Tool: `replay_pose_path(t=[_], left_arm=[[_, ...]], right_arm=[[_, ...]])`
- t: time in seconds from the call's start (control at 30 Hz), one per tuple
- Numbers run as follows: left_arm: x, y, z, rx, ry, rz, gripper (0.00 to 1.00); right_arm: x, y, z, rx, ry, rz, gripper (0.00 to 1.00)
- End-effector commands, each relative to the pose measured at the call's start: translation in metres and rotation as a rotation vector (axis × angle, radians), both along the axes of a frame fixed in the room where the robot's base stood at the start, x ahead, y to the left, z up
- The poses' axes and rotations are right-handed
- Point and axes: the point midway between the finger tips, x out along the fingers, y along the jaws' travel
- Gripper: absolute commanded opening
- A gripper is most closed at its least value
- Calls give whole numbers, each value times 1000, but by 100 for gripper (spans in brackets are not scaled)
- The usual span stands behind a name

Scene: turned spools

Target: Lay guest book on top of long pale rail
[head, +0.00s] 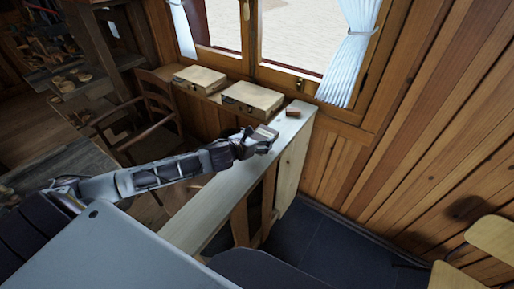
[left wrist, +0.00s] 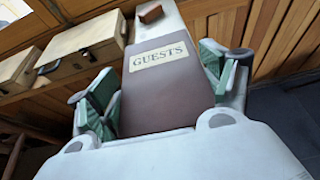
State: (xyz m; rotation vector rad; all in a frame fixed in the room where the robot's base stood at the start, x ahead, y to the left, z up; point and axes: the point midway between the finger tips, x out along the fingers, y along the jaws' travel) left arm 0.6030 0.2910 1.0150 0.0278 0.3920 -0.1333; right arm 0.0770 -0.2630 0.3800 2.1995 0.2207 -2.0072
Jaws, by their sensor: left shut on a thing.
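The guest book (left wrist: 168,100) is dark brown with a pale "GUESTS" label, held between the green-padded fingers of my left gripper (left wrist: 160,92). In the head view the left gripper (head: 257,140) is shut on the book (head: 266,131), which is small and partly hidden there. The long pale rail (head: 226,188) is a light wooden ledge running from the lower middle up to the window. The gripper and book are over its far half; I cannot tell whether the book touches it. The rail also shows behind the book in the left wrist view (left wrist: 163,25). My right gripper is out of view.
A small reddish-brown block (head: 292,112) lies on the rail's far end, beyond the book. Two pale wooden cases (head: 252,98) (head: 199,79) sit on the ledge under the window. A wooden chair (head: 150,110) stands at left. The rail's near stretch is bare.

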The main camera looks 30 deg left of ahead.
Motion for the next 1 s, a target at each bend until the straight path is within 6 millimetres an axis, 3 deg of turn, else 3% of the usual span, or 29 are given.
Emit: replay_pose_path(t=[0.13, 0.63, 1.0], left_arm=[[1, 0, -9, -1, -2, -1, 39], [0, 0, -15, 0, -1, 0, 39], [0, 0, -45, -1, -1, 0, 39]], right_arm=[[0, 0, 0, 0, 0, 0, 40], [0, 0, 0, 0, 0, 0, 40], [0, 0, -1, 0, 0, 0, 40]])
